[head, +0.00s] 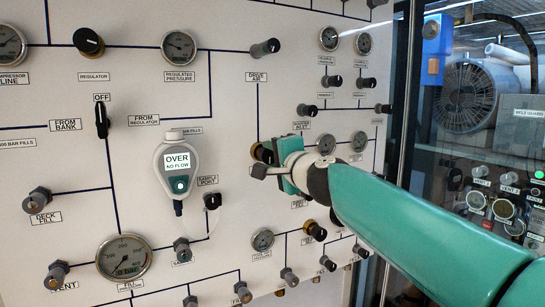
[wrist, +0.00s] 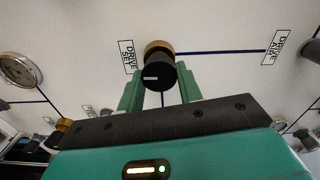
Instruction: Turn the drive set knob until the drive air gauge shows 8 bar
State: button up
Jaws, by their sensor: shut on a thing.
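The drive set knob (wrist: 158,76) is black with a brass-coloured collar and a white pointer mark, which points left in the wrist view. Its DRIVE SET label is beside it. My gripper (wrist: 159,92) has its green fingers on either side of the knob and is shut on it. In the head view the knob (head: 262,153) shows partly behind my gripper (head: 272,172). I cannot tell which gauge is the drive air gauge; a small gauge (head: 262,239) sits below the gripper, its label and reading too small to read.
The drive air valve (head: 265,47) is above on the panel. A meter (head: 177,168) reading OVER, NO FLOW hangs to the left, near the sample port knob (head: 212,200). Several small knobs and gauges crowd the panel around my arm. A glass-fronted machine (head: 480,110) stands at right.

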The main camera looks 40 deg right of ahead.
dwell(0.4)
jog(key=o, duration=1)
jog(key=shift+s, duration=0.15)
jog(key=v, duration=1.3)
jog(key=shift+s+a, duration=0.15)
jog(key=shift+s, duration=0.1)
dwell(0.9)
